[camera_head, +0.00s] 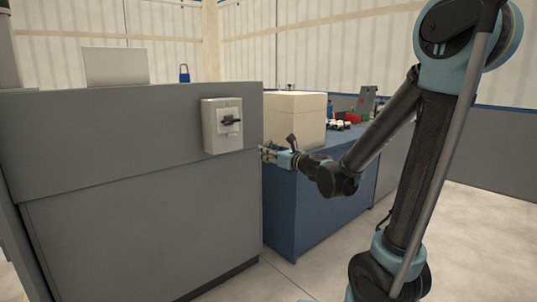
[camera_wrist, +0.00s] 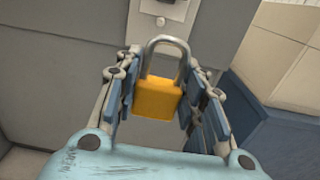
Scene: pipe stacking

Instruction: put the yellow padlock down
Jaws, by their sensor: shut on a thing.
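The yellow padlock (camera_wrist: 157,101) is between the two fingers of my gripper (camera_wrist: 160,78) in the wrist view, its silver shackle pointing up and away from the palm. My gripper is shut on the padlock's body. In the head view my gripper (camera_head: 267,154) is held in the air by the right edge of the grey cabinet, just right of and below the switch box. The padlock cannot be made out there.
The grey cabinet (camera_head: 140,210) fills the left, with a switch box (camera_head: 223,125) on its face. A blue padlock (camera_head: 184,73) stands on its top. A blue workbench (camera_head: 310,205) with a beige box (camera_head: 294,118) and several small items is behind my arm. Floor at right is clear.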

